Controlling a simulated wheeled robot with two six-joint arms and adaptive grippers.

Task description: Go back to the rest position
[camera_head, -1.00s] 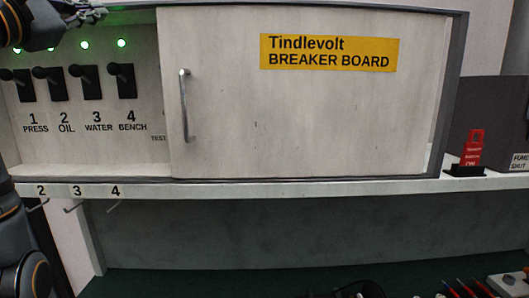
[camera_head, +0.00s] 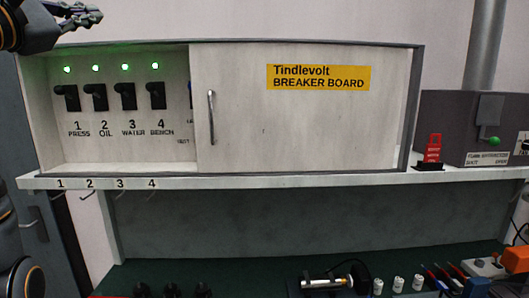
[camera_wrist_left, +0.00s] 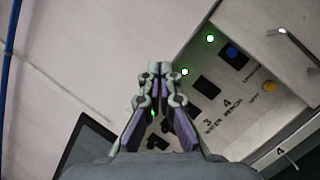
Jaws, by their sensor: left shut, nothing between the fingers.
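My left gripper (camera_head: 84,14) is at the top left of the head view, above the top edge of the breaker board (camera_head: 300,130). In the left wrist view my left gripper (camera_wrist_left: 161,72) is shut and empty, its fingertips together. The breaker board's sliding door covers its right part. Its open left part shows breaker switches 1 to 4 (camera_head: 128,96), each with a lit green lamp above it. The gripper appears apart from the board. The right gripper is not in view.
A shelf (camera_head: 250,182) with numbered hooks runs below the board. A red tag (camera_head: 432,148) stands on the shelf at the right, by a grey box (camera_head: 462,125) with a green knob. The dark green bench (camera_head: 240,280) below holds a black cylinder device (camera_head: 327,281) and several tools.

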